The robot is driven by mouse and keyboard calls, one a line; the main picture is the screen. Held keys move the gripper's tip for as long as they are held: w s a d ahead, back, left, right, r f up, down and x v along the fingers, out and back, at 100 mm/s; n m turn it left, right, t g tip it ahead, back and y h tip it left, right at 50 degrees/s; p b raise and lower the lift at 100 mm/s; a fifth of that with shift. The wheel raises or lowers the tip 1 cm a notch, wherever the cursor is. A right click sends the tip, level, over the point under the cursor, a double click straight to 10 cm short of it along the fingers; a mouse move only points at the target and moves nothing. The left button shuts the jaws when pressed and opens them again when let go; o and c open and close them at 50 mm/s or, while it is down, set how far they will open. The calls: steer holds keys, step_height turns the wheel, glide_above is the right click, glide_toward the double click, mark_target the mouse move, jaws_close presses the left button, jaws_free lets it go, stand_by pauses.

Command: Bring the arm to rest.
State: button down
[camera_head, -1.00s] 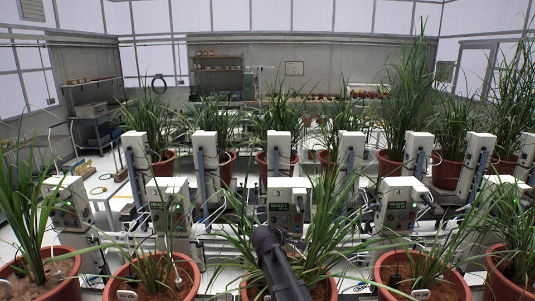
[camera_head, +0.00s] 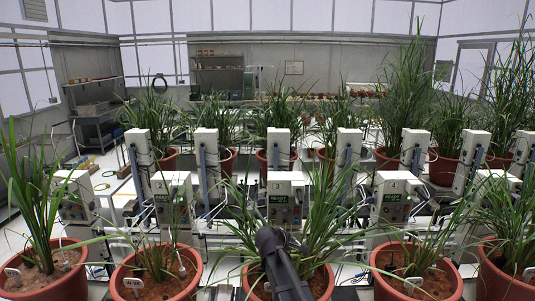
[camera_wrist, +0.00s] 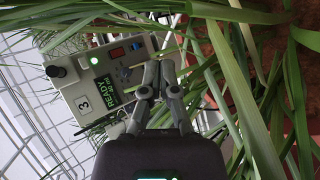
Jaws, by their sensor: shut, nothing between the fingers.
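My gripper (camera_wrist: 158,82) shows in the wrist view with its two grey fingers together and nothing held. It is in front of the control box numbered 3 (camera_wrist: 88,95), whose green display reads READY, with long green leaves (camera_wrist: 240,75) close on the right and some crossing near the fingers. I cannot tell whether the fingers touch a leaf. In the head view my dark arm (camera_head: 279,262) rises from the bottom edge over the middle front pot (camera_head: 318,283). The fingers cannot be made out there.
Front-row potted plants stand on both sides, including a pot (camera_head: 156,283) at left and a pot (camera_head: 416,280) at right. Control boxes (camera_head: 172,200) line up behind them, with a second row of pots (camera_head: 440,168) beyond. Leaves crowd the space around my arm.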

steer(key=s+d+f+m+g+b, duration=0.1)
steer(key=s+d+f+m, duration=0.1)
steer(key=s+f, duration=0.1)
steer(key=s+d+f+m+g+y+b, duration=0.1)
steer(key=s+d+f+m+g+b, duration=0.1)
steer(key=s, duration=0.4)
steer(key=s+d+f+m+g+y+b, duration=0.1)
steer(key=s+d+f+m+g+b, duration=0.1)
steer(key=s+f, duration=0.3)
steer(key=shift+s+d+f+m, duration=0.15)
steer(key=shift+d+f+m, duration=0.15)
steer(key=shift+d+f, duration=0.45)
steer(key=s+f+m+g+y+b, duration=0.2)
steer(key=s+f, duration=0.1)
steer(key=s, duration=0.4)
steer(key=s+f+m+g+y+b, duration=0.1)
steer(key=s+f+m+y+b, duration=0.1)
steer(key=s, duration=0.5)
steer(key=shift+d+f+m+g, duration=0.4)
steer(key=shift+d+f+m, duration=0.1)
steer(key=shift+m, duration=0.1)
